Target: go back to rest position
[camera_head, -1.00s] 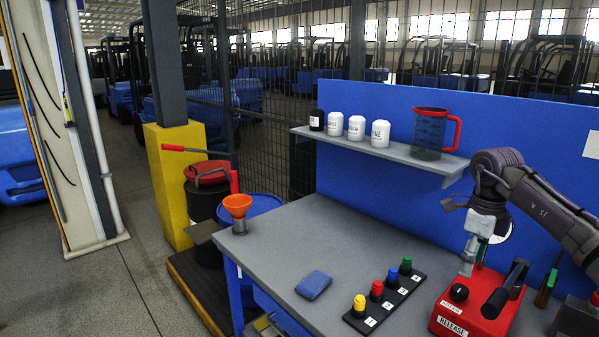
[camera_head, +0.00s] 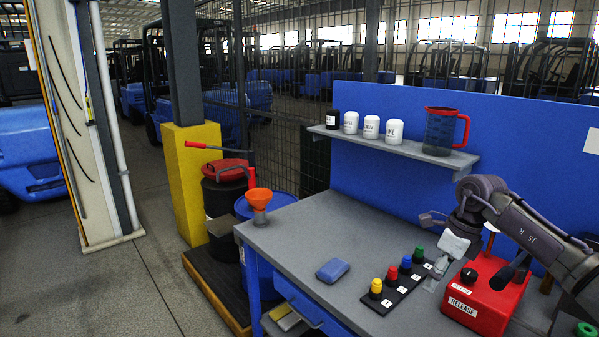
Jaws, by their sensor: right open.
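My right arm comes in from the right edge over the workbench (camera_head: 345,233). My right gripper (camera_head: 437,279) hangs beside the red release box (camera_head: 485,298), just left of it and near the button strip. It holds nothing that I can see. The red box has a black knob, a black lever and "RELEASE" labels. The black strip (camera_head: 386,302) carries yellow, red, blue and green buttons. My left gripper is outside the view.
A blue cloth or sponge (camera_head: 332,270) lies on the bench. A grey shelf (camera_head: 400,147) holds several jars and a red-handled jug (camera_head: 443,130). A yellow post (camera_head: 193,178) and red-lidded drum (camera_head: 226,195) stand left. The bench's middle is clear.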

